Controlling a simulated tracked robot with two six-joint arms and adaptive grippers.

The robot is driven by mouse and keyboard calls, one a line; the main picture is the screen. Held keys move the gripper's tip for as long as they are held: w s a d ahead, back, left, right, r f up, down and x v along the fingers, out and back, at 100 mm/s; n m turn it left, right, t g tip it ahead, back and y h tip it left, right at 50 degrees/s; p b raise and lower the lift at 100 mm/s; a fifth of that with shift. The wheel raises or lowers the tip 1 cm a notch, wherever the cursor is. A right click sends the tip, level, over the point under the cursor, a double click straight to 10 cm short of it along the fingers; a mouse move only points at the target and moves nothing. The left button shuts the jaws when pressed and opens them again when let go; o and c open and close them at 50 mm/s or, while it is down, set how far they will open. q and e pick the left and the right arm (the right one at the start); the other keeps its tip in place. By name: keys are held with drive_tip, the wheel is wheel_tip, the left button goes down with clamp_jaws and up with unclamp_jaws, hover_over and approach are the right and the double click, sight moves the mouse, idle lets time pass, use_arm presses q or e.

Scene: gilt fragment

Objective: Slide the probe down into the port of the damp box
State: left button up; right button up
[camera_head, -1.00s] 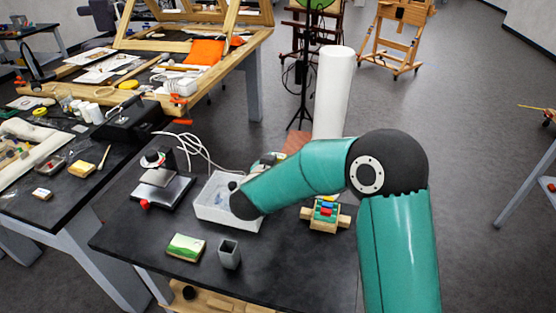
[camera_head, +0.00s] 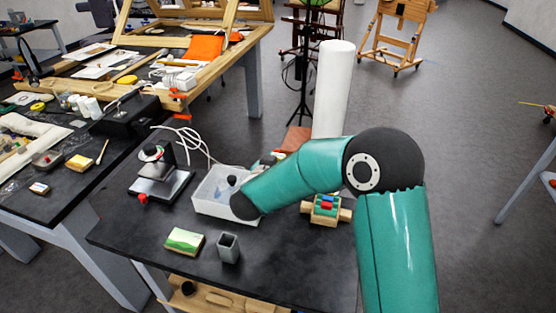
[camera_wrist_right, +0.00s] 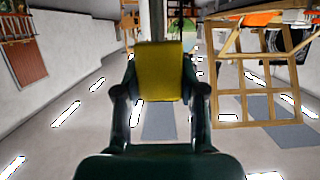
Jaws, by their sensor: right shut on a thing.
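A white open-topped box (camera_head: 208,206), which looks like the damp box, stands on the dark table. It has a clear or pale inside and a black knob-like part near its right side. My right arm crosses over its right edge, and I cannot make out a port. In the right wrist view my right gripper (camera_wrist_right: 159,88) has its dark fingers shut on a yellow block-like piece (camera_wrist_right: 159,62), perhaps the probe's grip. The probe's tip does not show there. In the head view my arm hides most of that gripper. My left gripper is not in view.
A small black stand (camera_head: 158,180) with a red knob is left of the box. White cables (camera_head: 190,138) curl behind it. A green-and-white block (camera_head: 184,242) and a grey open cup (camera_head: 229,248) stand in front. A wooden piece with coloured blocks (camera_head: 325,212) is at right.

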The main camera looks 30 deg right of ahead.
drive_tip(key=shift+f+b, duration=1.95)
drive_tip(key=shift+f, duration=0.9)
drive_tip(key=o, duration=1.2)
drive_tip(key=v, duration=1.2)
drive_tip(key=shift+r, duration=0.15)
